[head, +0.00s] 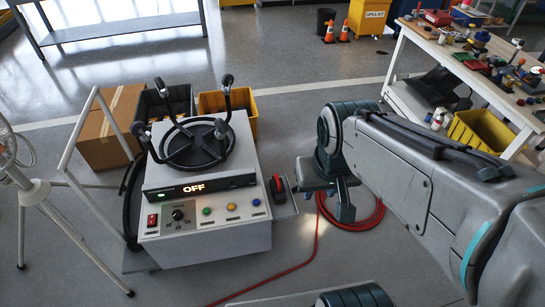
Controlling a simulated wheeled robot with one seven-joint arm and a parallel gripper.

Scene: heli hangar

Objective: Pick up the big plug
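What looks like the big plug (278,186), a dark piece with a red part, is at the right side of the grey machine (204,235), by a small grey plate (284,205). It is small in view, and I cannot tell how it is seated. My gripper (342,208) is just right of it, apart from it, over the floor beside the machine. My wrist and forearm hide part of the gripper, and I cannot make out the gap between its fingers.
A red cable (316,243) runs over the floor and coils under my gripper. The machine carries a black round fixture (192,146) and a lit OFF display (194,188). Boxes stand behind it, a white tripod (77,228) at left, and a cluttered workbench (456,68) at upper right.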

